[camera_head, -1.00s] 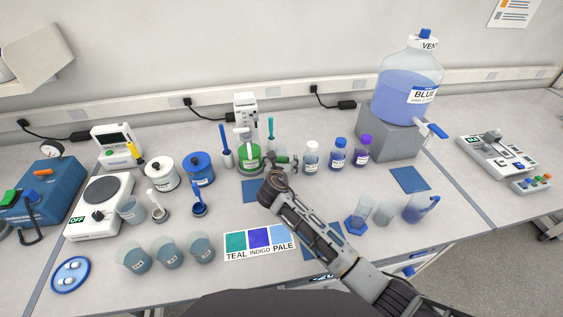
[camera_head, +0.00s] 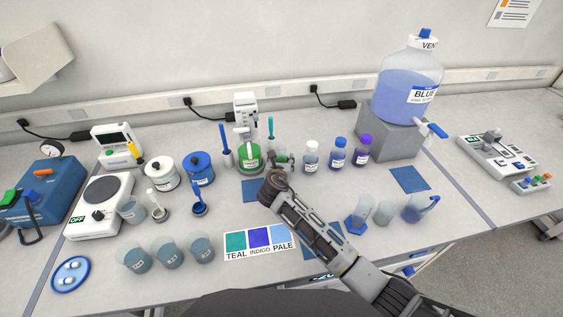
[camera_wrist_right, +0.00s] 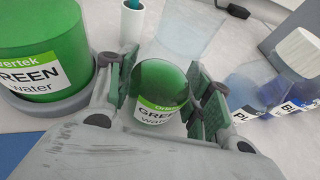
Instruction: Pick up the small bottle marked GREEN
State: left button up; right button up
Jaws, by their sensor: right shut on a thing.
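The small bottle marked GREEN (camera_wrist_right: 160,84) has a round green cap and a white and green label reading "GREEN water" in the right wrist view. My right gripper (camera_wrist_right: 166,92) has its green-padded fingers on both sides of it and is shut on it. In the head view my right gripper (camera_head: 282,161) is beside the large green vessel, and the small bottle is mostly hidden by it. The bottle looks upright, but I cannot tell whether it touches the bench. My left gripper is not in view.
The large green vessel (camera_head: 249,160) stands close to the left of my gripper under a white dispenser (camera_head: 245,108). Close right stand a pale bottle (camera_head: 311,158), a blue-capped bottle (camera_head: 338,155) and a purple-capped bottle (camera_head: 361,154). Beakers (camera_head: 167,252) stand in front.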

jog(key=shift+r, duration=0.3)
dwell(0.4)
notch_tip(320, 180, up, 9)
jog(key=shift+r, duration=0.15)
dwell(1.2)
jog(key=shift+r, duration=0.1)
